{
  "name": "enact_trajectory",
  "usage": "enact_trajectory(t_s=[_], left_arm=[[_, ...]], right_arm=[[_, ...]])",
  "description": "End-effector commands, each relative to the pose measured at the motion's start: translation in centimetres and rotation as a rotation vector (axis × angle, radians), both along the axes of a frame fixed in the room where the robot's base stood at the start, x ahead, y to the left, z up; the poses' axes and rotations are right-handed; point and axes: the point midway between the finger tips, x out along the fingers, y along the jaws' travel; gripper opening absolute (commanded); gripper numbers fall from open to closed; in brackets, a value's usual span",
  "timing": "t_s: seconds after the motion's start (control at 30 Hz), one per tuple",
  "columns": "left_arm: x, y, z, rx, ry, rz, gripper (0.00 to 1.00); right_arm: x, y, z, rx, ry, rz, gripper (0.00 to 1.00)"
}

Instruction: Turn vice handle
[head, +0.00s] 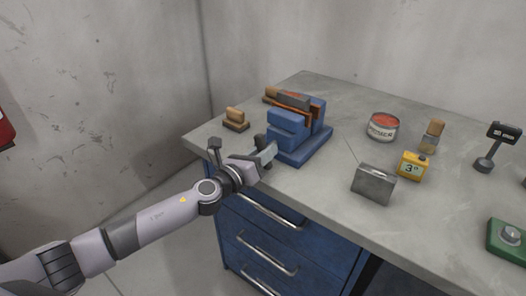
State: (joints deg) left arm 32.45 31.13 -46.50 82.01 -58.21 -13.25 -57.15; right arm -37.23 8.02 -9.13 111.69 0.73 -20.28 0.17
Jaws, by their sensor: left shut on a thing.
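A blue vice (286,131) stands on the left part of the grey workbench, with an orange-brown piece between its jaws. My left gripper (264,153) is at the vice's near left side, at the bench edge. It is shut on the vice handle, which is mostly hidden by the fingers; a short grey bar end (214,144) sticks up to the left of the gripper. I cannot tell the handle's exact angle. My right gripper does not show.
On the workbench (325,185) are a wooden brush (236,119) left of the vice, a tin can (383,126), a grey metal box (373,184), a yellow box (413,166), a small bottle (432,136), a black stand (495,146) and a green device (508,238). Blue drawers (288,240) lie below.

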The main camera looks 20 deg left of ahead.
Motion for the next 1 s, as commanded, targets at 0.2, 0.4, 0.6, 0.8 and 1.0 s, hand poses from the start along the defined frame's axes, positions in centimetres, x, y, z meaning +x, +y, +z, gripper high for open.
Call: enact_trajectory(t_s=[0.2,0.4,0.6,0.8,1.0], left_arm=[[0.0,0.0,-0.1,0.015,-0.003,-0.001,0.00],[0.0,0.0,-0.1,0.014,-0.003,-0.001,0.00],[0.0,0.0,-0.1,0.013,-0.004,0.000,0.51],[0.0,0.0,0.0,0.012,-0.003,0.000,0.51],[-1.2,0.5,-0.1,0.013,-0.003,0.001,0.51]], right_arm=[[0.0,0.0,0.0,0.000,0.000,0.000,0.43],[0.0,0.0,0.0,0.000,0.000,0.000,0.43],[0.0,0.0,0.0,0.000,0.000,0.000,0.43],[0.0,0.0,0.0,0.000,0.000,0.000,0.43],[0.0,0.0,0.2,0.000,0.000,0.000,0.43]])
